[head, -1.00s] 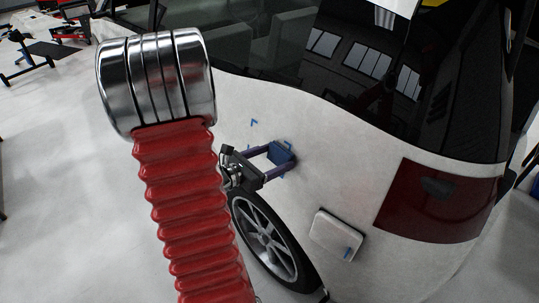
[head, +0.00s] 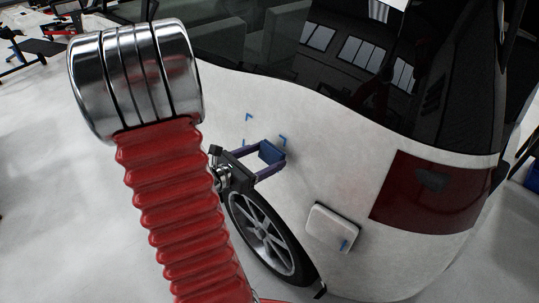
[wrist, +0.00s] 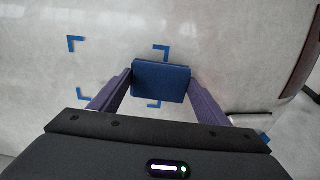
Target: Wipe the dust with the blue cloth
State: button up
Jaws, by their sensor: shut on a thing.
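My gripper (head: 271,158) is shut on the blue cloth (head: 270,151), which looks like a flat block between the purple fingers. The cloth also shows in the wrist view (wrist: 162,76). It is held against or just off the white car panel (head: 330,130); I cannot tell whether it touches. Blue corner marks (wrist: 76,44) frame a patch of the panel. The cloth lies at the right side of this patch, between the upper right mark (wrist: 161,48) and the lower right mark. The panel looks greyish and speckled; I cannot pick out the dust clearly.
A square white flap (head: 331,226) with a blue tab stands out from the panel below right. The wheel (head: 265,235) is below my gripper. A red tail light (head: 435,195) is on the right and dark glass (head: 330,60) above. The patch left of the cloth is clear.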

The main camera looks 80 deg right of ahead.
jog(key=shift+v, duration=1.65)
jog(key=shift+v, duration=1.5)
jog(key=w+a+n+t+h, duration=0.1)
jog(key=w+a+n+t, duration=0.3)
jog(key=w, duration=0.7)
jog(key=w+a+n+t+h, duration=0.1)
jog(key=w+a+n+t, duration=0.3)
jog(key=w, duration=0.7)
jog(key=w+a+n+t+h, duration=0.1)
jog(key=w+n+t, duration=0.2)
jog(key=w+t, duration=0.55)
jog(key=w+a+n+t+y, duration=0.2)
jog(key=w+a, duration=0.4)
jog(key=a, duration=0.5)
jog(key=w+a+n+t+y, duration=0.3)
jog(key=w+a+n+y, duration=0.2)
jog(key=a, duration=0.6)
jog(key=w+a+n+t+y, duration=0.3)
jog(key=w+a+n, duration=0.1)
jog(key=w+a, duration=0.5)
jog(key=a+f, duration=0.1)
jog(key=a, duration=0.1)
jog(key=shift+a, duration=0.3)
